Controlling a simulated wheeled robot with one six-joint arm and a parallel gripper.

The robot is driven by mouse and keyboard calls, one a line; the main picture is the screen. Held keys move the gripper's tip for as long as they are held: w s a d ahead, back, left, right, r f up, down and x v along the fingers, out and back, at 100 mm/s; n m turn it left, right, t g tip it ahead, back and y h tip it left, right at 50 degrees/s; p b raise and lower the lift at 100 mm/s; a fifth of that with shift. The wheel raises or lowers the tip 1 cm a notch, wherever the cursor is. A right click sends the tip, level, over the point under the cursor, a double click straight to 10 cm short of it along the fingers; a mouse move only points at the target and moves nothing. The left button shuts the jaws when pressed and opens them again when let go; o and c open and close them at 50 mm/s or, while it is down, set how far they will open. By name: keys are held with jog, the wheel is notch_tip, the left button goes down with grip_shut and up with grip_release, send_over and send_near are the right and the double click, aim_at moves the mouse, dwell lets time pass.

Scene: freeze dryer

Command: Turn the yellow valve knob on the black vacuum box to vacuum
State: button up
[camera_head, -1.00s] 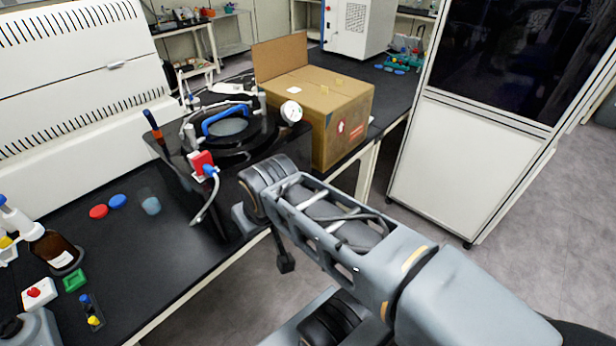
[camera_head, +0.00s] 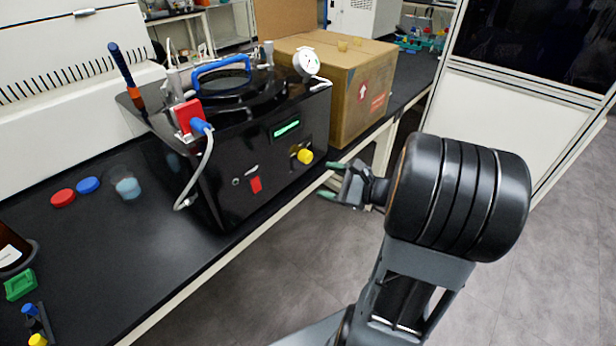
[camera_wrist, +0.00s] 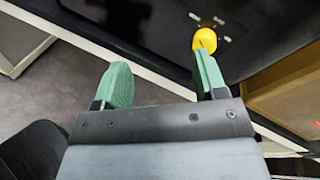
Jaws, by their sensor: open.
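The black vacuum box (camera_head: 225,180) stands on the black bench, with a lit green display on its front. The yellow valve knob (camera_head: 305,156) sits at the right of that front face. The knob also shows in the wrist view (camera_wrist: 205,40), just beyond the tip of the right-hand finger. My gripper (camera_head: 332,180) is open and empty, with green fingertips. It is in front of the bench, to the right of the knob and slightly below it. In the wrist view, the gap between my fingers (camera_wrist: 163,78) lies left of the knob. I cannot tell whether the right-hand finger touches it.
A cardboard box (camera_head: 350,100) stands on the bench directly right of the vacuum box. A white hose (camera_head: 200,170) hangs at the box's left. Open floor lies in front.

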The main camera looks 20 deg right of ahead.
aim_at(309, 159)
jog(key=d+f+m+t+h+b, duration=0.1)
jog(key=d+f+m+t+h, duration=0.1)
jog(key=d+m+t, duration=0.25)
jog(key=shift+n+g+h, duration=0.25)
jog(key=shift+g+h, duration=0.05)
jog(key=shift+g, duration=0.15)
jog(key=x, duration=0.9)
jog(key=d+x, duration=0.1)
jog(key=x, duration=0.3)
jog(key=shift+w+a, duration=0.1)
jog(key=shift+w, duration=0.45)
jog(key=shift+c, duration=0.5)
jog(key=shift+f, duration=0.1)
jog(key=c, duration=0.8)
